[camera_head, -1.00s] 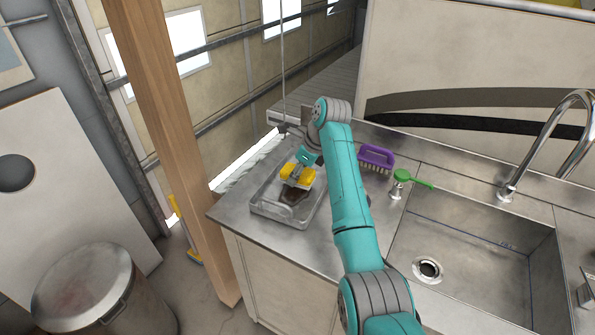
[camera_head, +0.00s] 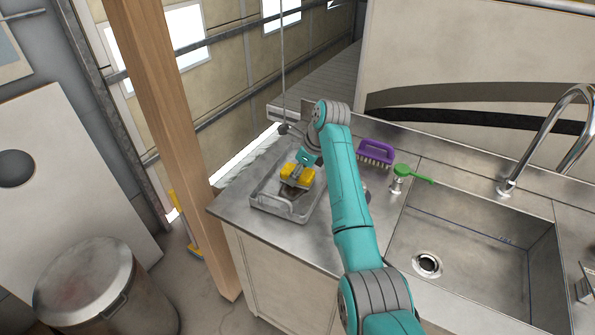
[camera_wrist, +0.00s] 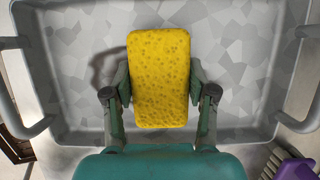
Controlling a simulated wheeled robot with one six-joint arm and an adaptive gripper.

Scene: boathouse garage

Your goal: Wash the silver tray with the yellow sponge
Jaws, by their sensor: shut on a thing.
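The silver tray (camera_head: 280,212) lies on the left end of the metal counter, with raised rims and handles at its ends. In the wrist view its grey, patchy floor (camera_wrist: 248,60) fills most of the picture. The yellow sponge (camera_head: 298,178) is between my gripper's fingers, over the tray; it also shows in the wrist view (camera_wrist: 158,75). My gripper (camera_wrist: 163,88) is shut on the sponge's two sides. A small dark patch shows beside the sponge in the head view. Whether the sponge touches the tray floor is hard to tell.
A wooden post (camera_head: 175,130) and a metal bin (camera_head: 100,290) stand left of the counter.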

